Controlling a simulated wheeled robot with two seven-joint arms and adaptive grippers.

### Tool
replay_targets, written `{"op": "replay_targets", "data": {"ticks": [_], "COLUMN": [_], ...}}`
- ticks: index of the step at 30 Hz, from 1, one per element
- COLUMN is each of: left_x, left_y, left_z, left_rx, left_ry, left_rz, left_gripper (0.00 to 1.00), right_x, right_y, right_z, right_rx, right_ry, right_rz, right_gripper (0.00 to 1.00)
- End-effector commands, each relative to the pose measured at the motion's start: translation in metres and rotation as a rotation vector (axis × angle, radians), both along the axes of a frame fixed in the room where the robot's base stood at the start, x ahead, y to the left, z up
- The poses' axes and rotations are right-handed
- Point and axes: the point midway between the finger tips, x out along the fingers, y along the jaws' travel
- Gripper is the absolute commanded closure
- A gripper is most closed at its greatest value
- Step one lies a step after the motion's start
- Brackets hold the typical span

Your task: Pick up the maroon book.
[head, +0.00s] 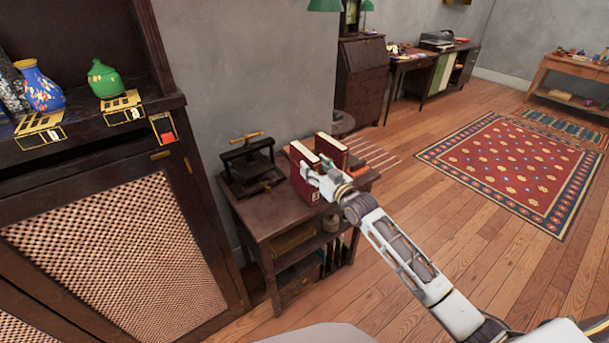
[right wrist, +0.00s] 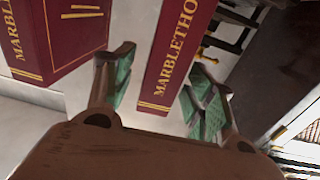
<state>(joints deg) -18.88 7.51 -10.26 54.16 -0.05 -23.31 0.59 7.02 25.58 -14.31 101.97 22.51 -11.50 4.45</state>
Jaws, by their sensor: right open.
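Two maroon books stand upright side by side on a small dark wooden table (head: 262,222). The near left maroon book (head: 303,188) is partly hidden by my right gripper (head: 318,174); the other maroon book (head: 333,149) stands just behind and to the right. In the right wrist view, one maroon book (right wrist: 176,52) with gold lettering lies between the green-padded fingers of my right gripper (right wrist: 160,90), which is open. A gap shows beside the left finger; contact at the right finger is unclear. The second maroon book (right wrist: 60,36) is left of the fingers. My left gripper is not in view.
A dark iron press (head: 250,166) stands on the table left of the books. A dark cabinet (head: 110,245) with a woven panel stands at left, with a blue vase (head: 40,88) and a green vase (head: 104,79) on its shelf. Open wooden floor lies right of the table.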

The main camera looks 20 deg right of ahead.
Motion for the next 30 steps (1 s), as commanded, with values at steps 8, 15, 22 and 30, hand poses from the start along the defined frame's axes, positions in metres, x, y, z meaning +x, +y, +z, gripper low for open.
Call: {"op": "replay_targets", "data": {"ticks": [8, 15, 22, 30], "left_x": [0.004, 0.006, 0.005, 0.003], "left_y": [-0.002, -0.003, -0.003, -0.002], "left_z": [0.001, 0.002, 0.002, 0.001], "left_rx": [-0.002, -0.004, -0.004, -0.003], "left_ry": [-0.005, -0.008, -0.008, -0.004], "left_rz": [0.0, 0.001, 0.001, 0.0], "left_gripper": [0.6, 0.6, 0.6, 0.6], "right_x": [0.017, 0.02, 0.02, 0.02], "right_y": [0.006, 0.007, 0.006, 0.006], "right_z": [0.0, 0.001, 0.001, 0.001], "right_rx": [0.0, 0.0, -0.001, -0.001], "right_ry": [-0.001, -0.001, -0.001, -0.001], "right_rz": [0.001, 0.001, 0.001, 0.001], "right_gripper": [0.45, 0.45, 0.45, 0.65]}}
